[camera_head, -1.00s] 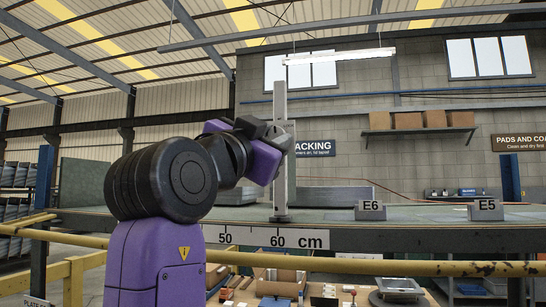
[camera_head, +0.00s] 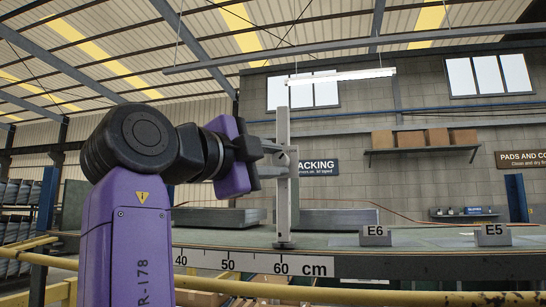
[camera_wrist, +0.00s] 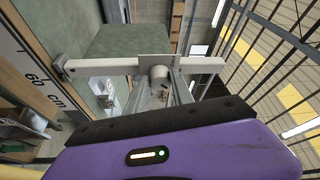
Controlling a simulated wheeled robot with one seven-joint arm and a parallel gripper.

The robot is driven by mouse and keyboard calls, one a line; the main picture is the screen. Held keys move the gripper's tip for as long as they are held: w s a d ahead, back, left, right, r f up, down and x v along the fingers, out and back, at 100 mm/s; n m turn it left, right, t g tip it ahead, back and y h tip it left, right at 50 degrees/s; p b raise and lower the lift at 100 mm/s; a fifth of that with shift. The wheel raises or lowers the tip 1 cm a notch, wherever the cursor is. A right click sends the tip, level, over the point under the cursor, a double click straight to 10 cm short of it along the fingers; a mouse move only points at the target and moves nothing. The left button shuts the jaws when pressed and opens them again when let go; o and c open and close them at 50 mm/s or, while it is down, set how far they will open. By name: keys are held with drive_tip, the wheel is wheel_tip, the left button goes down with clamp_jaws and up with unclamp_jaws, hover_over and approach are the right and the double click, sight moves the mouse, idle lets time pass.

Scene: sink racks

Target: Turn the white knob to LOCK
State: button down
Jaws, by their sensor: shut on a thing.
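The white knob (camera_wrist: 160,73) shows as a short pale cylinder in the middle of the wrist view, in front of an upright metal post. The post (camera_head: 283,120) stands on the green bench edge near the 60 cm mark; it crosses the wrist view as a pale bar (camera_wrist: 105,67). My gripper (camera_head: 277,160) reaches level from the left to the post, with its fingers at about mid-height. In the wrist view its fingers (camera_wrist: 165,92) run up to the knob and are shut on it. The knob is hidden in the head view. No LOCK mark is readable.
Grey stacked sheets (camera_head: 220,217) lie on the bench behind the post. A yellow rail (camera_head: 400,296) runs along the front. The bench between the post and E6 is clear.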

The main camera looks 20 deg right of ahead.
drive_tip(key=shift+m, duration=0.5)
drive_tip(key=c, duration=1.1)
unclamp_jaws()
drive_tip(key=b+v, duration=0.1)
drive_tip(key=v, duration=0.6)
drive_tip(key=shift+s+a+b, duration=0.2)
drive_tip(key=shift+a+b, duration=0.15)
